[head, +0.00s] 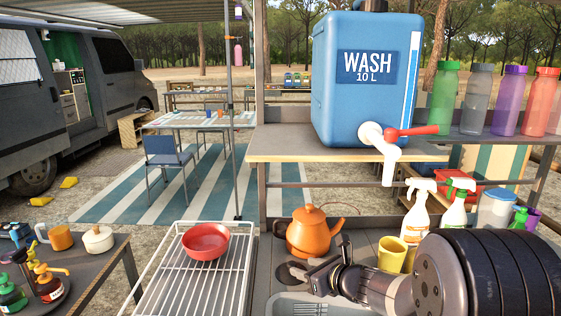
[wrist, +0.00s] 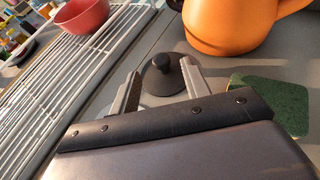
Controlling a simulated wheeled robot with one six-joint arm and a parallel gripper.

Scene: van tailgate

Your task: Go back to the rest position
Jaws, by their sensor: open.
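My gripper (head: 302,272) is open over the grey counter in the head view. In the wrist view its two fingers (wrist: 162,85) point at a dark round disc with a knob (wrist: 161,72), which shows between and beyond the fingertips. I cannot tell whether the fingers touch it. The same dark disc (head: 287,273) shows at the gripper's tip in the head view. An orange kettle (head: 312,235) stands just behind the gripper, and also at the top right of the wrist view (wrist: 228,25). My wrist hides part of the counter and the sink.
A red bowl (head: 206,241) stands on a white wire rack (head: 190,285) at the left. A green sponge (wrist: 272,100) lies right of the fingers. A yellow cup (head: 392,254) and spray bottles (head: 415,215) stand near my arm. A blue water tank (head: 345,110) stands on the shelf above.

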